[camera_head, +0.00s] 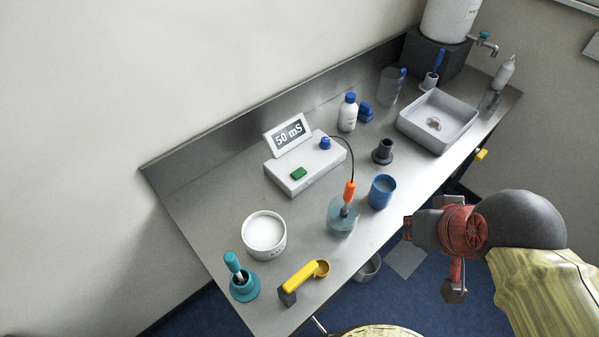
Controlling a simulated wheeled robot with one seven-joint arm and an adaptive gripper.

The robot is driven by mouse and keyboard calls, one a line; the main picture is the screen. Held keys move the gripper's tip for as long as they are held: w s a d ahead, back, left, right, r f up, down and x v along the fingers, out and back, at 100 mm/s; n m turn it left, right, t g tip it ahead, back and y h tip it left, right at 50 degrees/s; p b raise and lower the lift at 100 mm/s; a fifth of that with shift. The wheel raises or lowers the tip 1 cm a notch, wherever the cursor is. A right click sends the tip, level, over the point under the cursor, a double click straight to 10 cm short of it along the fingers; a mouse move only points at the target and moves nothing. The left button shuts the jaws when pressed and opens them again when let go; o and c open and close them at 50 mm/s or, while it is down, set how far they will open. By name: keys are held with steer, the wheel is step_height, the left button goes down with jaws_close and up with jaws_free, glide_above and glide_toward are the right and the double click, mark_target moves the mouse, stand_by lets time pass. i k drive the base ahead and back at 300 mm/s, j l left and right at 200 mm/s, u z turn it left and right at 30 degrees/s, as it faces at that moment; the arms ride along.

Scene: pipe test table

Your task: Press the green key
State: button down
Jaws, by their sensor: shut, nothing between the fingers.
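The green key (298,173) is a small green block on the top front left of a white meter box (310,165). The meter's tilted screen (288,135) reads "50 mS". A blue knob (325,143) sits at the box's right end. My gripper (412,229) is at the right, beyond the table's front edge, well away from the key. It is shut and empty, but its fingertips are hard to make out. Nothing covers the key.
An orange probe (349,192) on a black cable stands in a glass beaker (341,221) in front of the meter. Nearby are a blue cup (382,191), a dark stand (383,152), a white tub (264,234) and a yellow-handled tool (301,282). A sink basin (410,118) is at right.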

mark_target(298, 173)
steer(key=k+j+u, duration=0.15)
steer(key=u, duration=0.25)
steer(key=k+j+u, duration=0.1)
steer(key=j+u, duration=0.25)
